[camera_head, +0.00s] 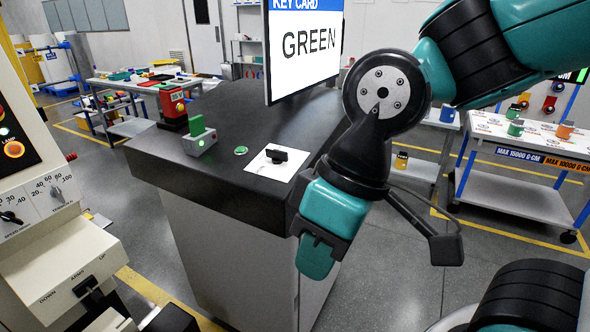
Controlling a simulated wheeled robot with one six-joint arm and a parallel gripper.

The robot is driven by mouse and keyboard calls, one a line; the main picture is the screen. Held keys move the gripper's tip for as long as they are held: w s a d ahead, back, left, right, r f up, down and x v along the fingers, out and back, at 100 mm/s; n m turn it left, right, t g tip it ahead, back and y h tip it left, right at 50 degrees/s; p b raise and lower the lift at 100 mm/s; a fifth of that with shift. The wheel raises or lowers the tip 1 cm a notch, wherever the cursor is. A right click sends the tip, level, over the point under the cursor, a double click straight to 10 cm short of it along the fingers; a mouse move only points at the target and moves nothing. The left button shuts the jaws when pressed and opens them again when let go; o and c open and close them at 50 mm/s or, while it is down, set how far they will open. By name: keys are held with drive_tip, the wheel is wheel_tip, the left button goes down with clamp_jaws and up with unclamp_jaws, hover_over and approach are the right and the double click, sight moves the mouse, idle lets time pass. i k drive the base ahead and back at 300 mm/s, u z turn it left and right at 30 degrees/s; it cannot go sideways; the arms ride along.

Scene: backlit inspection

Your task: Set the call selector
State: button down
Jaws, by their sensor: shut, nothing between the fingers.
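A black selector knob (277,155) sits on a white plate (263,167) on the dark counter top (235,115); any lettering on the plate is too small to read, so I cannot tell for certain that it is the call selector. A screen (304,50) above the counter reads "KEY CARD GREEN". A green block-shaped device (198,140) with a small lit green lamp and a round green button (241,150) lie left of the knob. My gripper (316,262) is shut and empty, pointing down in front of the counter's right corner, apart from the knob.
A red device (173,108) stands at the counter's far left. A shelf cart (515,190) stands at right. Grey floor is open between counter and cart.

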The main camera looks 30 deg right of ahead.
sight(278, 157)
drive_tip(key=u, duration=0.05)
drive_tip(key=k, duration=0.5)
drive_tip(key=z, duration=0.8)
drive_tip(key=i, duration=1.25)
drive_tip(key=u, duration=0.85)
drive_tip(key=k, duration=0.5)
drive_tip(key=u, duration=0.7)
drive_tip(key=i, duration=0.65)
drive_tip(key=z, duration=0.8)
